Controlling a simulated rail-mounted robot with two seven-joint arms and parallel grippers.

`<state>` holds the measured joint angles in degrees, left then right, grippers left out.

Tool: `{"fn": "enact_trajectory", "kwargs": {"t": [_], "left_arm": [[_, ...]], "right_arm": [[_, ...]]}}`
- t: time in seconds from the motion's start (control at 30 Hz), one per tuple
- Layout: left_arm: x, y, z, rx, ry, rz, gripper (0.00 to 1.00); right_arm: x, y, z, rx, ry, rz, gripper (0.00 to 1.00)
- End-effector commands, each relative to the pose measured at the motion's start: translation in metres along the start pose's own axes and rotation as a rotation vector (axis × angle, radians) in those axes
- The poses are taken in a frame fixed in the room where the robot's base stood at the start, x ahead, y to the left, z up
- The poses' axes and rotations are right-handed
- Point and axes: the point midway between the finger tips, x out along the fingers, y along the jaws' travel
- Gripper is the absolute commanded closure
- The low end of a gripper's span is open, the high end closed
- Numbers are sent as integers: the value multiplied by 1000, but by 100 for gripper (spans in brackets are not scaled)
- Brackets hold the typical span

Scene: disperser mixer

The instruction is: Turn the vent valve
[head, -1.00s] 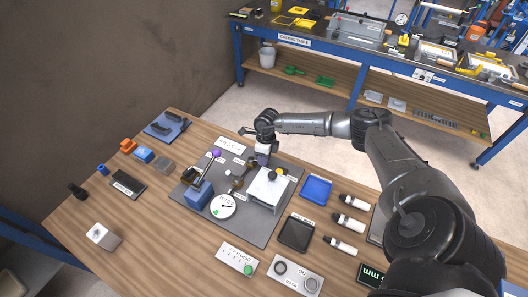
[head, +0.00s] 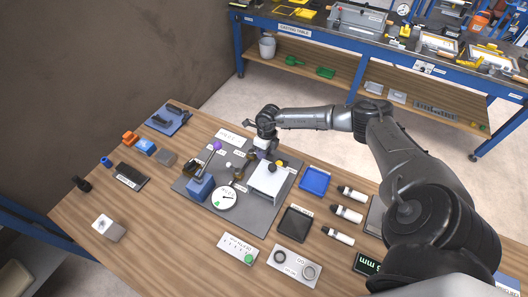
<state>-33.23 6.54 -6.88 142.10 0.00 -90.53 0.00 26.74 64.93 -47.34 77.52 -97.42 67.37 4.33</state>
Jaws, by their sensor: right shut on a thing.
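The mixer rig stands on a grey mat (head: 258,229) on the wooden table. It has a blue block (head: 201,188) with a purple-knobbed lever, a round white dial gauge (head: 225,199), brass fittings (head: 239,172) and a white box-like stand (head: 267,180). My right gripper (head: 262,154) points down at the back of the rig, beside the brass fittings and behind the white stand. It is shut on a small part there, which I take to be the vent valve; the jaws and wrist mostly hide it. My left gripper is not in view.
A blue tray (head: 315,180), a black tray (head: 295,224) and several white bottles (head: 346,213) lie right of the mat. Small blocks stand at the left. A blue workbench (head: 330,40) stands behind.

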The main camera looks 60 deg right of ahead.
Motion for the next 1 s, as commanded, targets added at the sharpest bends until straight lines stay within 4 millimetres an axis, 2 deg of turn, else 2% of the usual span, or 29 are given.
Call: {"fn": "enact_trajectory", "kwargs": {"t": [0.03, 0.27, 0.57, 0.77, 1.0], "left_arm": [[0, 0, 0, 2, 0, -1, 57], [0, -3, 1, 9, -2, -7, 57], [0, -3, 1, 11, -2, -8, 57], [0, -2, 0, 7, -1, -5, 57], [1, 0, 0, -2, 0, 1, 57]], "right_arm": [[0, 1, 0, 0, -1, 2, 73], [0, 0, 0, -1, -1, 1, 51], [-3, 0, 0, -1, -1, 0, 50], [-28, 0, 1, -2, -3, -1, 50], [-76, 0, 1, -2, -3, -1, 50]]}}
